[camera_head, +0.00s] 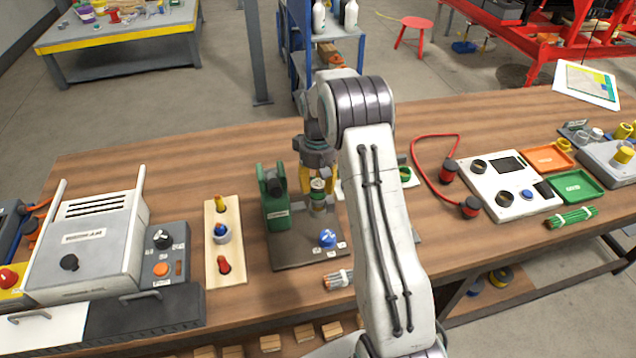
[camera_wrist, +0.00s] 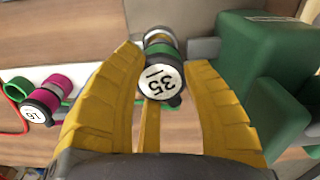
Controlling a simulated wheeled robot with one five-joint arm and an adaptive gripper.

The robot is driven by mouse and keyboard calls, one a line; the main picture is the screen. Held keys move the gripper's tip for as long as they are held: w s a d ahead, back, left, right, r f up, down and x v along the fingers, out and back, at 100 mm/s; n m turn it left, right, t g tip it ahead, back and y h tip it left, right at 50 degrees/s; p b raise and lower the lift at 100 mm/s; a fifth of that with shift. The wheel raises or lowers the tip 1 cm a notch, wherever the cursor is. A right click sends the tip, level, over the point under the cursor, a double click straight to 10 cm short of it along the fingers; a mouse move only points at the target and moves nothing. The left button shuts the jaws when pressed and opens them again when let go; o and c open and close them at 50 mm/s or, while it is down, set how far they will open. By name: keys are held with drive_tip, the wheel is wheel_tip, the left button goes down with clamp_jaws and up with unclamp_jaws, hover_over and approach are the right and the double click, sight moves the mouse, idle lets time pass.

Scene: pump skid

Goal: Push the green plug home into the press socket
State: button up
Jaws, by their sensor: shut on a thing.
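The green plug (camera_head: 317,184) has a pale round end marked 35, which shows in the wrist view (camera_wrist: 158,82). My gripper (camera_head: 316,187) has its yellow fingers on both sides of the plug and is shut on it. The plug is over the dark base plate (camera_head: 295,248) of the green press (camera_head: 274,203), just right of the press body. A grey cylindrical part (camera_head: 318,204), perhaps the socket, shows directly below the plug. I cannot tell how deep the plug sits in it.
A blue knob (camera_head: 327,238) stands on the plate's front. A wooden board (camera_head: 223,245) with colored plugs lies left. In the wrist view, a magenta piece (camera_wrist: 42,102) and a green ring (camera_wrist: 17,89) lie left. My arm hides the bench on the right of the press.

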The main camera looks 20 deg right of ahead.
drive_tip(key=shift+f+b, duration=1.1)
drive_tip(key=shift+f, duration=0.45)
drive_tip(key=o, duration=1.3)
drive_tip(key=shift+c, duration=0.2)
drive_tip(key=shift+w+r, duration=0.15)
drive_tip(key=shift+r, duration=5.9)
